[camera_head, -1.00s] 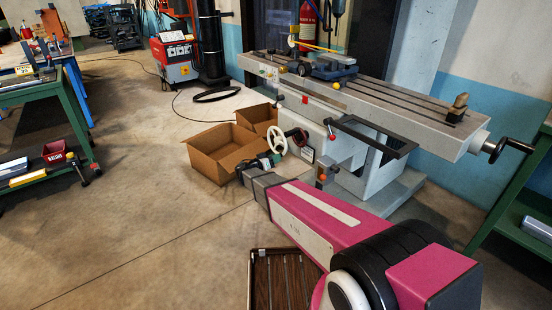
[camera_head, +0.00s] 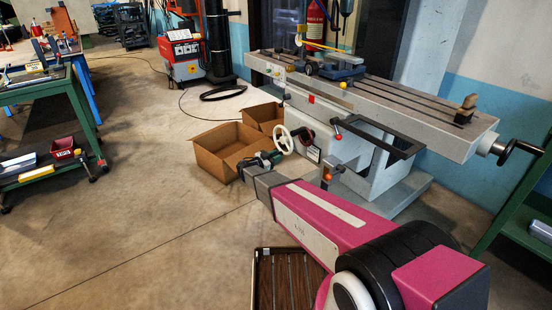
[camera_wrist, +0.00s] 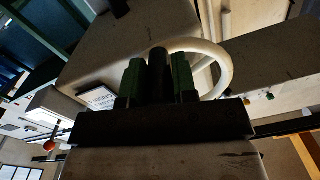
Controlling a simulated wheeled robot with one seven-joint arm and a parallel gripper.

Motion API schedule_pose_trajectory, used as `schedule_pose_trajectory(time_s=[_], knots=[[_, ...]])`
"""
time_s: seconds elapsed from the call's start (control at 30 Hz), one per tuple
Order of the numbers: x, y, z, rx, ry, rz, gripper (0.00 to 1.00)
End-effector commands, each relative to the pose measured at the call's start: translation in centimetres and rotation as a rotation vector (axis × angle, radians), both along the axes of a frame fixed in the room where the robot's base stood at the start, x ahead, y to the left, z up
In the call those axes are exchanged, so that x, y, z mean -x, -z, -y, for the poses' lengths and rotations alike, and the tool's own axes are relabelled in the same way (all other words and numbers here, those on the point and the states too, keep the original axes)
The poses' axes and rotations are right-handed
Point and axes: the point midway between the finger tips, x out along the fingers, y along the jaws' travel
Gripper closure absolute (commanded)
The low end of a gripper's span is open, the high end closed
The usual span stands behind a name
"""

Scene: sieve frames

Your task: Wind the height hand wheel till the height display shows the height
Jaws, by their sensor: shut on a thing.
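The cream hand wheel (camera_head: 283,140) is on the front of the grey machine. Its curved rim also shows in the wrist view (camera_wrist: 226,66). My gripper (camera_head: 265,160) is at the wheel's lower left. In the wrist view my gripper's green fingers (camera_wrist: 158,76) are shut on a dark upright handle (camera_wrist: 158,56) beside the rim. Where the handle joins the wheel is hidden. A small white plate with dark marks (camera_wrist: 97,97) is left of the fingers and also shows right of the wheel in the head view (camera_head: 313,153). I cannot read it.
Open cardboard boxes (camera_head: 222,150) stand on the floor just behind and left of my gripper. The machine's long table (camera_head: 400,112) overhangs on the right, with a dark crank (camera_head: 517,148) at its end. A lever with a red knob (camera_head: 338,137) is near the wheel.

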Motion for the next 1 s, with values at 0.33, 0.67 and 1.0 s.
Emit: schedule_pose_trajectory(time_s=[0.33,0.67,1.0], knots=[[-0.31,0.60,-0.29,-0.027,-0.004,0.016,1.00],[-0.32,0.49,-0.28,-0.025,-0.004,0.017,0.48],[0.01,0.22,-0.56,-0.021,-0.002,0.019,0.48]])
